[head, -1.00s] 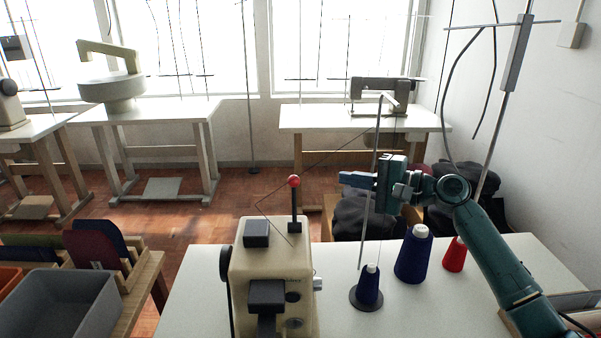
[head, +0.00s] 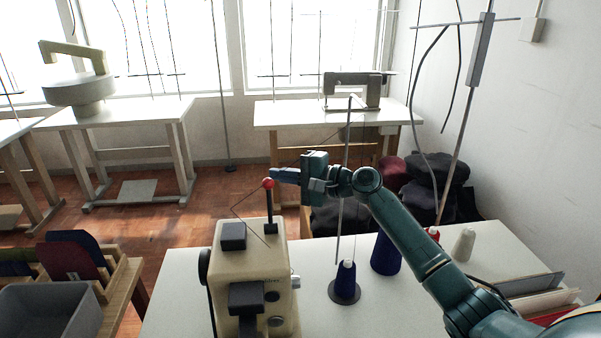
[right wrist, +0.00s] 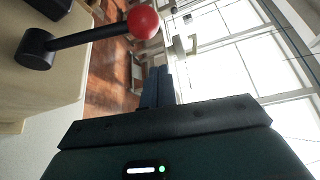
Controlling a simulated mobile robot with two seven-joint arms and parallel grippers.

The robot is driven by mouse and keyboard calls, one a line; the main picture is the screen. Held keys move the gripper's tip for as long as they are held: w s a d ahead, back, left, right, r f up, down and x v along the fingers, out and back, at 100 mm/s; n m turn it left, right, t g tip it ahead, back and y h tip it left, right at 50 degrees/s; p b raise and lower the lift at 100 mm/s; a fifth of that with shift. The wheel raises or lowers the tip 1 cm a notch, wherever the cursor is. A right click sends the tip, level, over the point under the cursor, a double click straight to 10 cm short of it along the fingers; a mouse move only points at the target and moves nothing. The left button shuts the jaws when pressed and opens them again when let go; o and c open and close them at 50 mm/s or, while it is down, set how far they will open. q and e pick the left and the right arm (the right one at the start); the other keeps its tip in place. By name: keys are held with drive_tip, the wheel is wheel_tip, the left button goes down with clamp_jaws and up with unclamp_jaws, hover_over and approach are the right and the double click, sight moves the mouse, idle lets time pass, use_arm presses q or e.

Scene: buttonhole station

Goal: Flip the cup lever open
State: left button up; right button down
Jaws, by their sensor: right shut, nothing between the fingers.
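The cup lever is a dark post with a red ball on top. Its red ball (head: 268,183) stands upright at the back of the cream buttonhole machine (head: 262,262) in the head view. In the right wrist view the red ball (right wrist: 143,21) and its dark stem show at the upper left. My right gripper (head: 272,174) is shut and empty, its fingertips close to the ball in the head view. In the right wrist view the shut fingers (right wrist: 158,72) point past the ball with a gap beside it. I cannot tell whether they touch anything. My left gripper is not in view.
A blue thread cone (head: 345,279) on a stand and a larger blue cone (head: 386,254) stand right of the machine, below my right arm. A grey bin (head: 45,312) is at the lower left. The white table (head: 180,300) is clear left of the machine.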

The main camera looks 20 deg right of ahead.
sight(270, 206)
use_arm(q)
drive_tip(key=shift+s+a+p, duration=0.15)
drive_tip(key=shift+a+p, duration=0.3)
drive_tip(key=shift+p, duration=0.3)
use_arm(e)
drive_tip(key=s, duration=0.1)
drive_tip(key=s+a, duration=0.1)
drive_tip(key=s, duration=0.1)
drive_tip(key=shift+s+a+r, duration=0.15)
drive_tip(key=shift+s+r, duration=0.05)
drive_tip(key=shift+r, duration=0.15)
